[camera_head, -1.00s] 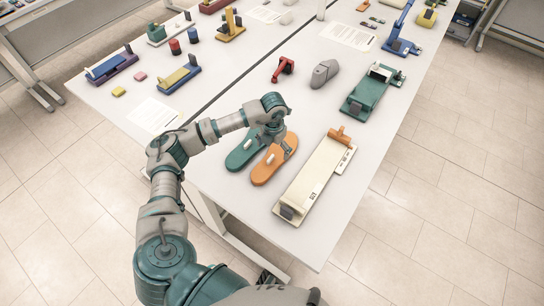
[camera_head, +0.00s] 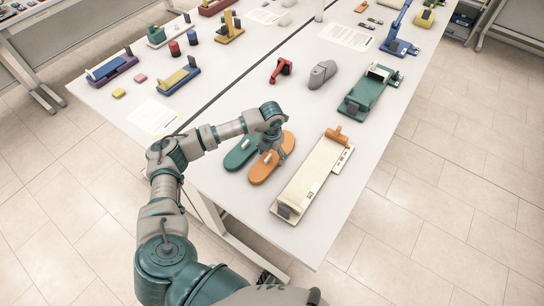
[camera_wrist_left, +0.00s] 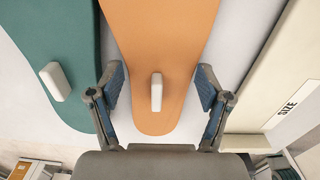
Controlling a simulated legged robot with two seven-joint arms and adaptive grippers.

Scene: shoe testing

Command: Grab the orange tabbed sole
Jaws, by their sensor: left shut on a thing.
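The orange sole (camera_head: 262,173) lies flat on the white table with a small white tab standing near its near end. It fills the middle of the left wrist view (camera_wrist_left: 160,30). My left gripper (camera_head: 275,154) is over the sole, with its fingers shut on the two side edges. The left wrist view shows those fingers (camera_wrist_left: 160,88) on either side of the sole, with the white tab between them. The teal sole (camera_head: 240,154), also with a white tab, lies just left of the orange one.
A cream sizing board (camera_head: 310,180) marked SIZE lies close on the right. A teal device (camera_head: 367,92), a grey shoe form (camera_head: 322,74) and a red device (camera_head: 282,70) stand farther back. A paper sheet (camera_head: 153,116) lies on the left. The table's near edge is close.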

